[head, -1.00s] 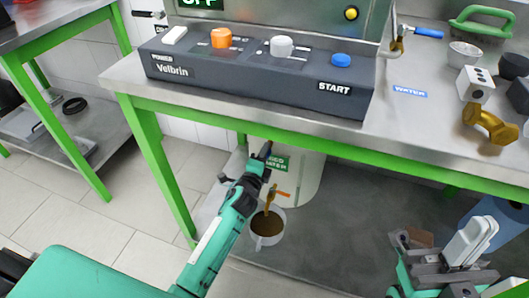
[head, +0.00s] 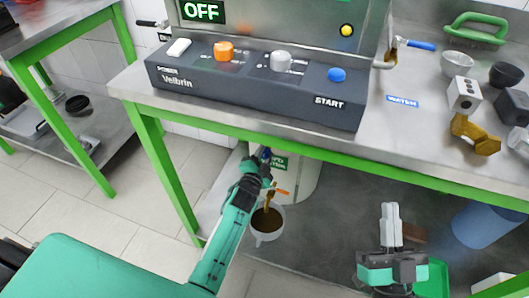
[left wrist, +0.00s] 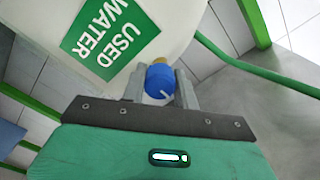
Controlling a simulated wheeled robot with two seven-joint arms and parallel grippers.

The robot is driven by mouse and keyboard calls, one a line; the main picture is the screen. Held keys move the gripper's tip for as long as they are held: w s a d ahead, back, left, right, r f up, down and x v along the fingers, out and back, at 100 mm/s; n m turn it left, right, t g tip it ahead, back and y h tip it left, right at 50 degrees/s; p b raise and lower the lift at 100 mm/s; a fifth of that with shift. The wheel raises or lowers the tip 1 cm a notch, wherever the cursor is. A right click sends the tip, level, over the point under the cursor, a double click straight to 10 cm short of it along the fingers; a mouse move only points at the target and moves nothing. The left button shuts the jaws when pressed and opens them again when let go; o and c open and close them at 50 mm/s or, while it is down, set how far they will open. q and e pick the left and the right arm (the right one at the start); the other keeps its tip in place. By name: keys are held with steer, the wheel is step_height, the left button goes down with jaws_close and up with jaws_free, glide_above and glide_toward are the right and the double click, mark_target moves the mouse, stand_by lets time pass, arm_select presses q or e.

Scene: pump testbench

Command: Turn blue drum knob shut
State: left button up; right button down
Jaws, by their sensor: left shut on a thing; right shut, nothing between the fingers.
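The blue drum knob (left wrist: 160,84) sits between the two fingers of my left gripper (left wrist: 159,78) in the left wrist view, with a white line on its face. My left gripper (head: 263,160) is shut on it, at the drum's front under the table. In the head view the gripper mostly hides the knob. The white drum (head: 302,185) bears a green "USED WATER" label, also in the left wrist view (left wrist: 110,36). My right gripper (head: 390,222) is shut and empty, low at the right, apart from the drum.
A white cup (head: 268,238) with brown liquid stands under a brown spout (head: 270,197) beside my left gripper. The steel table (head: 400,130) with its green frame edge hangs over the drum. A blue container (head: 487,222) is on the lower shelf at right.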

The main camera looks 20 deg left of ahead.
arm_select(q)
steer(key=shift+f+n, duration=0.1)
steer(key=shift+n, duration=0.2)
arm_select(e)
steer(key=shift+w+a+f+g, duration=0.1)
steer(key=shift+a+f+g, duration=0.1)
steer(key=shift+f+g, duration=0.3)
arm_select(q)
steer(key=o, duration=1)
steer(key=shift+s, duration=0.6)
steer(key=shift+s+a+p, duration=0.15)
steer(key=shift+s+p, duration=0.55)
steer(key=shift+s, duration=2.5)
steer(key=shift+s+a+p, duration=0.15)
steer(key=shift+s+p, duration=0.5)
steer(key=shift+s, duration=2.5)
arm_select(e)
steer(key=s+a+f+g, duration=0.1)
steer(key=f+g, duration=0.2)
steer(key=f, duration=0.3)
steer(key=s+a+f+g, duration=0.1)
steer(key=a+f+g, duration=0.1)
steer(key=f+g, duration=0.2)
steer(key=shift+s+f, duration=0.3)
steer(key=shift+f, duration=0.55)
